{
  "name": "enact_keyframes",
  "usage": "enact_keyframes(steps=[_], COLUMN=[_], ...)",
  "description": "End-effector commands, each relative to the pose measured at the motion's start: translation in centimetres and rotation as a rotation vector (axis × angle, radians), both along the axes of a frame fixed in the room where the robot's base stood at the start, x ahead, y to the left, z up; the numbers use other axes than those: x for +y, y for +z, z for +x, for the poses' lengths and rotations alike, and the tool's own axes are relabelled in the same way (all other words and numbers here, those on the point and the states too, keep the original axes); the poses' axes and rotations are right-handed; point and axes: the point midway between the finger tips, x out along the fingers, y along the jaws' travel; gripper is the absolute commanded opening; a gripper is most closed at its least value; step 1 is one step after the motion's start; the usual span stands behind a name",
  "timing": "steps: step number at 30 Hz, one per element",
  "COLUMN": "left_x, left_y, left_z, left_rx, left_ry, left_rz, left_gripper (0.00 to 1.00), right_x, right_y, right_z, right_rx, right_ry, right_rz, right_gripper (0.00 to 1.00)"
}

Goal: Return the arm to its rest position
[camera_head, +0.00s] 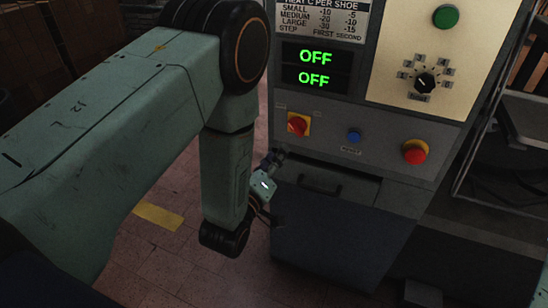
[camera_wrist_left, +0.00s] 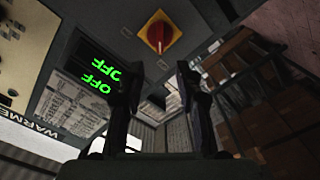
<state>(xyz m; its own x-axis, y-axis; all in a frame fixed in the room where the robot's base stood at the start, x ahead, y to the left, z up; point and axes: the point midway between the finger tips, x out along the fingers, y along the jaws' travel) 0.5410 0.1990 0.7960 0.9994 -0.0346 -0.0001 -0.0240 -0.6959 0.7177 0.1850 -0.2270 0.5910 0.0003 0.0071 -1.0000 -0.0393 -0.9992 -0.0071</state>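My left arm comes in from the left in the head view and bends down in front of the machine. Its gripper (camera_head: 272,162) is small and partly hidden there, beside the machine's front, below the red rotary switch (camera_head: 298,124) on its yellow plate. In the left wrist view the two fingers (camera_wrist_left: 158,85) stand apart with nothing between them. The red switch (camera_wrist_left: 160,36) shows beyond and above the fingertips, not touched. My right gripper cannot be made out in either view.
The machine's front panel (camera_head: 335,145) carries two displays (camera_head: 315,68) reading OFF, a blue button (camera_head: 354,136), a red button (camera_head: 415,151), a green button (camera_head: 446,16) and a black dial (camera_head: 425,82). A metal rack stands at right. Shelves with boxes (camera_wrist_left: 235,55) show in the wrist view.

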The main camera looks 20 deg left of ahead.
Motion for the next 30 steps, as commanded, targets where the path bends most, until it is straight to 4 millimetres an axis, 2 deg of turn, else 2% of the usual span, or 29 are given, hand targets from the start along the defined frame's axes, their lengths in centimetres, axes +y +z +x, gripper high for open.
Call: enact_keyframes(steps=[15,17,20,23,26,29,30], left_x=[0.0,0.0,0.1,0.5,1.2,1.8,2.0], left_y=[0.0,-0.5,-3.4,-7.9,-12.5,-16.1,-17.3], left_z=[-0.2,-0.2,-0.9,-3.6,-8.1,-13.6,-16.0], left_rx=[0.000,0.022,0.154,0.370,0.608,0.831,0.916], left_ry=[-0.001,0.000,-0.011,-0.052,-0.128,-0.223,-0.267], left_rz=[0.011,0.049,0.170,0.326,0.465,0.567,0.598], left_gripper=[0.35,0.35,0.35,0.35,0.35,0.35,0.35], right_x=[0.0,0.0,0.0,0.0,0.0,0.0,0.0], right_y=[0.0,0.0,0.0,0.0,0.0,0.0,0.0], right_z=[0.0,0.0,0.0,0.0,0.0,0.0,0.0], right_rx=[0.000,0.000,0.000,0.000,0.000,0.000,0.000], right_ry=[0.000,0.000,0.000,0.000,0.000,0.000,0.000], right_rz=[0.000,0.000,0.000,0.000,0.000,0.000,0.000], right_gripper=[0.00,0.00,0.00,0.00,0.00,0.00,0.00])
